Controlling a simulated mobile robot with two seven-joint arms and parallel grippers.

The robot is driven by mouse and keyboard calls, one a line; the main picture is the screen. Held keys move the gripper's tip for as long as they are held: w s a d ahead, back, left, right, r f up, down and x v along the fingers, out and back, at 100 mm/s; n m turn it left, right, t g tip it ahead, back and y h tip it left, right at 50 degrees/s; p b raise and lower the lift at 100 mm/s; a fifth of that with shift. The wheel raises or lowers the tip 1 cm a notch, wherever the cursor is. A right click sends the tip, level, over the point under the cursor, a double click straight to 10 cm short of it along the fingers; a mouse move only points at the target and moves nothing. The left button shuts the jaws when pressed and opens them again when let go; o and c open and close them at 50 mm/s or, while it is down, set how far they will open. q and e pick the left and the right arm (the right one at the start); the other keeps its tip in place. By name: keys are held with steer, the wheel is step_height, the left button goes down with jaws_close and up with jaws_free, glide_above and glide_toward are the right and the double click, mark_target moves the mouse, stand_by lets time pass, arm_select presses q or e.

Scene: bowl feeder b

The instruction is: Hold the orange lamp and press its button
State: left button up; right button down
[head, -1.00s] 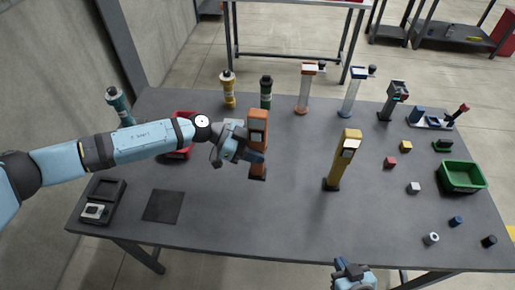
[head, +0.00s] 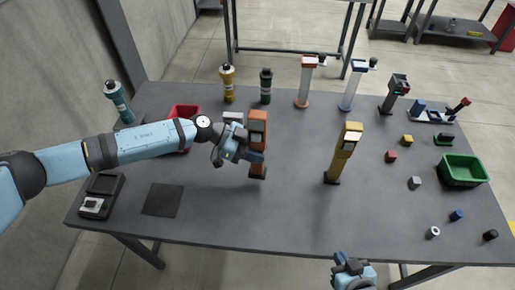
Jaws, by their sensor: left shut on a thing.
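The orange lamp (head: 257,118) is an upright post with a pale panel near its top and a dark base, left of the table's middle. My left gripper (head: 257,156) reaches in from the left and is shut around the lamp's post, below the panel. The fingers hide part of the post. I cannot make out the button clearly. My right gripper (head: 343,262) is at the table's front edge, far from the lamp; its fingers are too small to read.
A similar yellow lamp (head: 346,150) stands to the right. Several bottles and dispensers line the back. A red bin (head: 183,113) is partly behind my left arm; a green bin (head: 463,170) is at the right. The table's (head: 285,215) front middle is clear.

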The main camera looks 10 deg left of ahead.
arm_select(q)
steer(key=shift+s+f+b, duration=0.1)
steer(key=shift+f+b, duration=0.75)
steer(key=shift+f, duration=1.3)
arm_select(e)
steer(key=shift+f, duration=0.3)
arm_select(q)
steer(key=shift+f, duration=0.15)
steer(key=o, duration=0.5)
jaws_close()
arm_select(e)
steer(key=shift+a+f, duration=0.1)
stand_by(0.6)
